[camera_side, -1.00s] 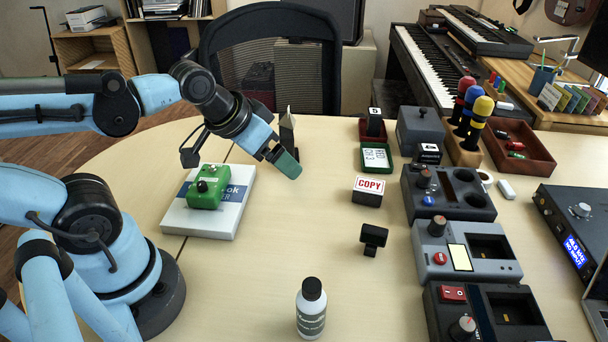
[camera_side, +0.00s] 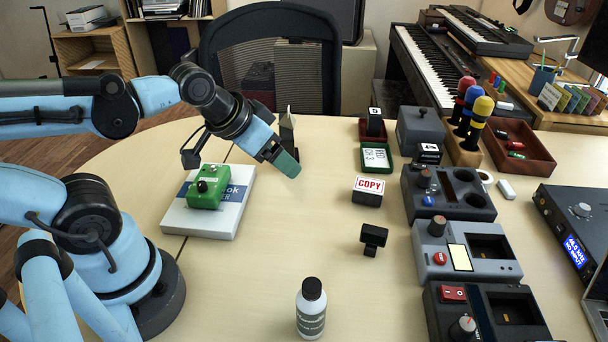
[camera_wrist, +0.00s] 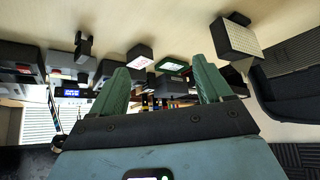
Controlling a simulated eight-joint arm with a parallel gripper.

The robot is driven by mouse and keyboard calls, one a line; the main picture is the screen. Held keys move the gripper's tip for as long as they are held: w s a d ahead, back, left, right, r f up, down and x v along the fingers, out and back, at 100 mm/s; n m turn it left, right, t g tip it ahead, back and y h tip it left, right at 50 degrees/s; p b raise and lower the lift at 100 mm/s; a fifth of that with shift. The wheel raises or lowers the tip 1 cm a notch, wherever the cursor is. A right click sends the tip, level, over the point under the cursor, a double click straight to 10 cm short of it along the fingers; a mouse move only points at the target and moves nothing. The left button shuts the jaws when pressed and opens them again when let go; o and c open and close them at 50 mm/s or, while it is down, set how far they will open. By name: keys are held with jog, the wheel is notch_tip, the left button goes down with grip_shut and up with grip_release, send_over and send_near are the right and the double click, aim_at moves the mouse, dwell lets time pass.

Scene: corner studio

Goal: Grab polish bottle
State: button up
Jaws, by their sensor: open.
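The polish bottle, taken to be the white bottle with a black cap and dark label (camera_side: 311,312), stands upright at the front of the table in the side view. My gripper (camera_side: 291,166) is raised above the table, behind and a little left of the bottle, well apart from it. In the wrist view my gripper (camera_wrist: 163,88) shows two green fingers spread wide with nothing between them. The bottle is not seen in the wrist view.
A green pedal (camera_side: 208,187) sits on a white box (camera_side: 181,221) at left. A COPY block (camera_side: 369,190) and a small black stand (camera_side: 373,239) are right of my gripper. Grey and black devices (camera_side: 464,252) line the right. The table between box and bottle is clear.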

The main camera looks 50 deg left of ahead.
jog(key=c, duration=0.3)
jog(key=m+g+h, duration=1.1)
jog(key=m+h, duration=0.2)
jog(key=m, duration=0.8)
send_near(311, 308)
jog(key=shift+s+d+f, duration=0.15)
jog(key=shift+d, duration=0.9)
jog(key=shift+s+d+f, duration=0.15)
jog(key=shift+s+d, duration=0.05)
jog(key=shift+d, duration=0.8)
jog(key=shift+s+d+f, duration=0.15)
jog(key=shift+d, duration=0.9)
